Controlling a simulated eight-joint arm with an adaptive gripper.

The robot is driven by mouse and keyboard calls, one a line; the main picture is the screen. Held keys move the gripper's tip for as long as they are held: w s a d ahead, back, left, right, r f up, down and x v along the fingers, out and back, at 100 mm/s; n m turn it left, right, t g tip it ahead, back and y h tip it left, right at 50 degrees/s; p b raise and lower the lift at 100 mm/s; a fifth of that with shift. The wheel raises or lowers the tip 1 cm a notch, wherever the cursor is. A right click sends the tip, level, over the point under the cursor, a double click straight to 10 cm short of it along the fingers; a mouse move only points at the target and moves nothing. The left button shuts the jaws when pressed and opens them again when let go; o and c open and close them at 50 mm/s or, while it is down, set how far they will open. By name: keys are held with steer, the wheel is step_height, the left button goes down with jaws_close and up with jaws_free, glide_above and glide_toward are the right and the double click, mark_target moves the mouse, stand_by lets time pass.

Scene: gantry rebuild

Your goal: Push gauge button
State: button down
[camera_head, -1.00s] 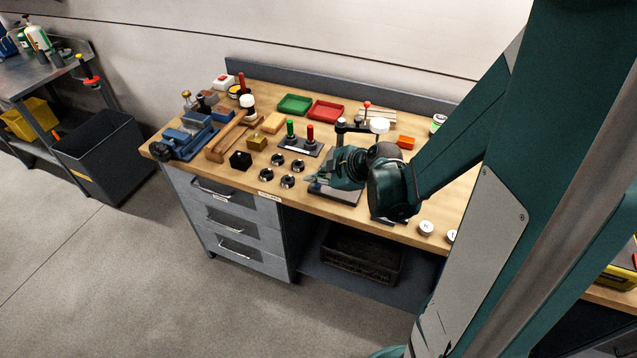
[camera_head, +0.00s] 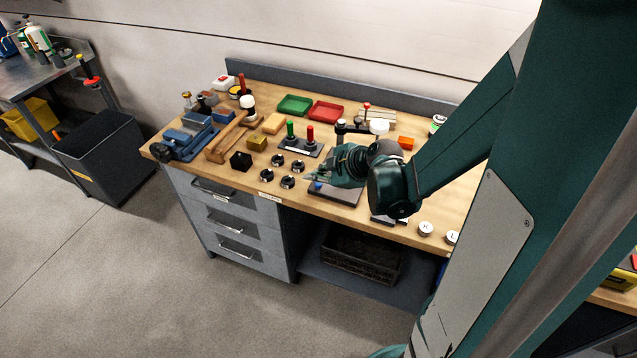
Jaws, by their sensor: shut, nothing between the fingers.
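A stand with a dark flat base (camera_head: 345,197) is near the bench's front edge, partly hidden by my gripper. A small blue spot (camera_head: 318,186) shows on the left part of this base; it looks like a button, but it is too small to be sure. My gripper (camera_head: 309,178) is shut and empty. Its tips point left, just above and beside the blue spot; I cannot tell if they touch anything. Behind my gripper a dark upright bears an arm and a white round part (camera_head: 379,126); no gauge face can be made out.
Several black round knobs (camera_head: 288,181) sit just left of my gripper. A plate with green and red handles (camera_head: 301,146) is behind them. White round discs (camera_head: 425,228) lie to the right. Green (camera_head: 295,104) and red (camera_head: 326,110) trays are at the back.

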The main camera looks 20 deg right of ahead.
step_height(320, 180, up, 6)
steer(key=p, duration=0.3)
steer(key=shift+f+p, duration=0.1)
steer(key=shift+p, duration=0.25)
